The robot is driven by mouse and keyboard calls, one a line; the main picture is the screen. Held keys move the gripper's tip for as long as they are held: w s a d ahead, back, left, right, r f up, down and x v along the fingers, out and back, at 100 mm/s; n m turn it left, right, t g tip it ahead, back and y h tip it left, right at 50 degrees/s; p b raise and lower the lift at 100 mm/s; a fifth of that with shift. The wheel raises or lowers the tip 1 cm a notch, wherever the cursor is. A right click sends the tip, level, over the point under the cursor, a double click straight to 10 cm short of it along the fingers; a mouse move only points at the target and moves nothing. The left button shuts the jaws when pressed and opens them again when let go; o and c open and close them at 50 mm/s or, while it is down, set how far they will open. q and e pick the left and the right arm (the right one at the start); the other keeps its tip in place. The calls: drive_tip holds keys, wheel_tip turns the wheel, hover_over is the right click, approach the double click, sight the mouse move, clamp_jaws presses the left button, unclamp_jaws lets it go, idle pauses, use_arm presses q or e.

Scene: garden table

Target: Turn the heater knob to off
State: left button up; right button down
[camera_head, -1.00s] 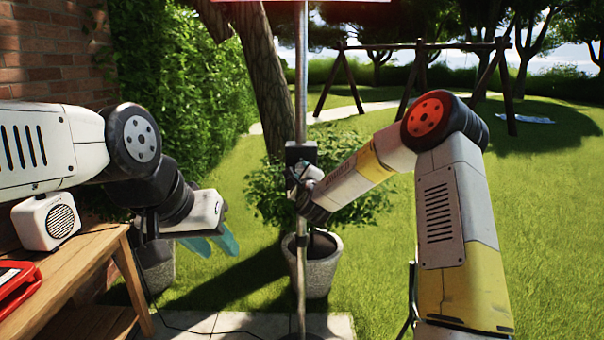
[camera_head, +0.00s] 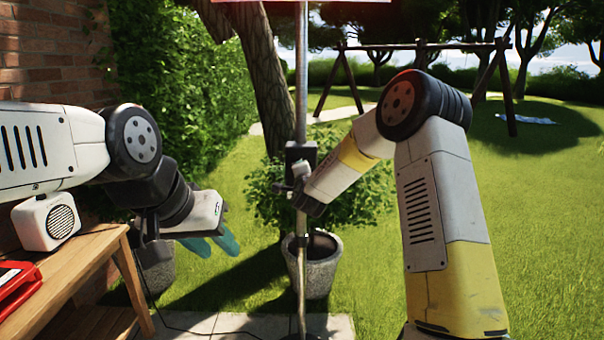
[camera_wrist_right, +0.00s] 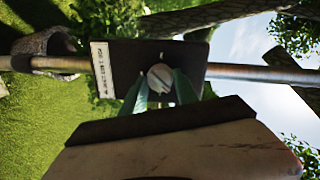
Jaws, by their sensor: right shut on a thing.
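The heater's dark control box (camera_head: 296,153) sits on a thin metal post (camera_head: 301,75). In the right wrist view the box (camera_wrist_right: 192,58) carries a small printed label and a round pale knob (camera_wrist_right: 160,76). My right gripper (camera_wrist_right: 160,90) is shut on the knob, with a teal finger on each side. In the head view the knob and the right fingertips are hard to make out behind my right wrist. My left gripper (camera_head: 212,243) hangs over the grass, empty, its two teal fingers apart.
A wooden table (camera_head: 75,270) at the left bears a white speaker (camera_head: 47,222) and a red case (camera_head: 14,288). A potted bush in a grey pot (camera_head: 318,265) stands behind the post. A tree trunk (camera_head: 262,80) rises behind it. Open lawn lies to the right.

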drive_tip(key=shift+a+n+h, duration=0.1)
drive_tip(key=shift+n+h, duration=0.2)
drive_tip(key=shift+n, duration=1.6)
drive_tip(key=shift+a+n+h, duration=0.1)
drive_tip(key=shift+n+h, duration=0.2)
drive_tip(key=shift+n, duration=1.6)
drive_tip(key=c, duration=0.9)
unclamp_jaws()
drive_tip(key=s, duration=0.7)
drive_tip(key=shift+s+r, duration=0.4)
